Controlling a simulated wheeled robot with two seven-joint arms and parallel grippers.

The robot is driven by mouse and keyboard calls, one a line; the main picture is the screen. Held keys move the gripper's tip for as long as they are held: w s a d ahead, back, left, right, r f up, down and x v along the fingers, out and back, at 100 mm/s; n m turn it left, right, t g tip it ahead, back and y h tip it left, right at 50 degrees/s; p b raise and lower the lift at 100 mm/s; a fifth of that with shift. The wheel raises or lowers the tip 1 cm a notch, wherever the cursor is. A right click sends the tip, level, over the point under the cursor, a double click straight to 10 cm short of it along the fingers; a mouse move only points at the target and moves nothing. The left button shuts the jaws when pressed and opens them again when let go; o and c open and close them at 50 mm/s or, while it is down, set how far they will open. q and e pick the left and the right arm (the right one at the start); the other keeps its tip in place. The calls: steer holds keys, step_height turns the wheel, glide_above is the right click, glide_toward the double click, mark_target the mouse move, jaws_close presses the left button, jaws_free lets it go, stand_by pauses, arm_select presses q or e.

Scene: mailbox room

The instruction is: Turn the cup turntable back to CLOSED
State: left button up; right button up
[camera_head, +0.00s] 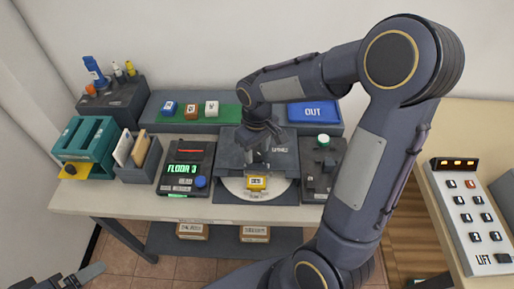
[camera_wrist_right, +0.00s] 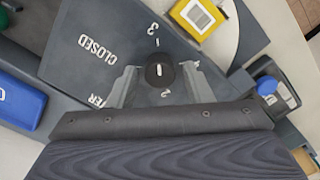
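The cup turntable is a dark grey unit with a pale disc (camera_head: 232,187) at its front, at the centre of the desk. A yellow-framed block (camera_head: 257,183) stands on the disc; it also shows in the right wrist view (camera_wrist_right: 197,15). A round black knob (camera_wrist_right: 160,74) with a white line sits on the dark plate (camera_wrist_right: 95,75), which reads CLOSED, 3 and 2. My right gripper (camera_head: 258,140) is above the plate. Its fingers stand either side of the knob (camera_wrist_right: 160,82), with small gaps. My left gripper (camera_head: 88,272) is at the bottom left, its fingers unclear.
A FLOOR 3 device (camera_head: 184,168) is left of the turntable, and a dark unit with a green-white knob (camera_head: 323,140) is right. A blue OUT tray (camera_head: 314,113) and small blocks (camera_head: 190,109) are behind. A lift panel (camera_head: 468,215) is far right.

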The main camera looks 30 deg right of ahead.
jaws_close()
steer(key=shift+n, duration=0.4)
steer(key=shift+n+p, duration=0.3)
steer(key=shift+n, duration=1.6)
steer(key=shift+r+n+p, duration=0.1)
steer(key=shift+n+p, duration=0.35)
steer(key=shift+n, duration=1.95)
steer(key=shift+n+p, duration=0.65)
steer(key=shift+n, duration=1.45)
steer(key=shift+n+p, duration=0.6)
steer(key=shift+n, duration=1.7)
